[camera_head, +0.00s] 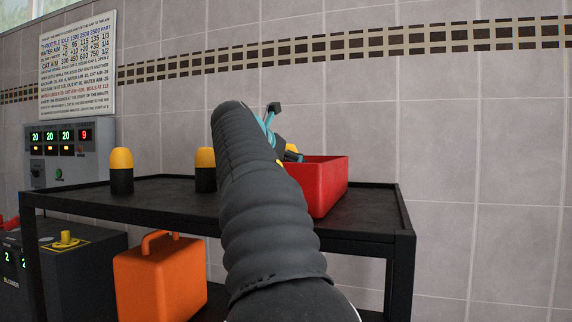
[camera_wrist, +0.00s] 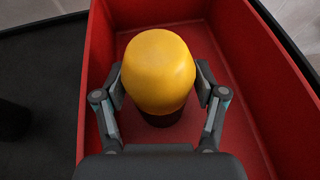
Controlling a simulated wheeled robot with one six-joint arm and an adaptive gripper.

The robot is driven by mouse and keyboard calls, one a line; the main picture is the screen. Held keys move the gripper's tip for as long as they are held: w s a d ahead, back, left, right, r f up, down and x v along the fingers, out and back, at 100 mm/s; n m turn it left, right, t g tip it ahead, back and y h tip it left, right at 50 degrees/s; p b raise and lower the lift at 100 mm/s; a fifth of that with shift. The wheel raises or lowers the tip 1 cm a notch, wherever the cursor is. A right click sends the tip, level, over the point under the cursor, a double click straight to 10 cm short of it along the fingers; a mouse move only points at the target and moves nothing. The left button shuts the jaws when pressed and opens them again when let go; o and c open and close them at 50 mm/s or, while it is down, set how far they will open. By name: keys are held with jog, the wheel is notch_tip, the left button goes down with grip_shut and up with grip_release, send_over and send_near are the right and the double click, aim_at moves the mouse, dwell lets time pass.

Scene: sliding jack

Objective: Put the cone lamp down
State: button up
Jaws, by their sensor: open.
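A cone lamp (camera_wrist: 159,72) with a rounded yellow top and a black base stands inside the red bin (camera_wrist: 262,70) in the wrist view. My gripper (camera_wrist: 160,88) is open, with one finger on each side of the lamp. Whether the pads touch the lamp is hard to tell. In the head view my arm hides most of the gripper and the lamp; the red bin (camera_head: 325,188) shows behind the arm. Two similar yellow and black lamps, one on the left (camera_head: 121,170) and one beside my arm (camera_head: 205,169), stand upright on the black table.
The black table (camera_head: 70,199) holds the bin near its right end. An orange case (camera_head: 160,280) sits below on the left. A grey panel with digital displays (camera_head: 68,150) stands behind the table's left end. The tabletop between the two lamps is clear.

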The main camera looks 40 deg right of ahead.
jog(key=v, duration=1.2)
jog(key=shift+r, duration=0.1)
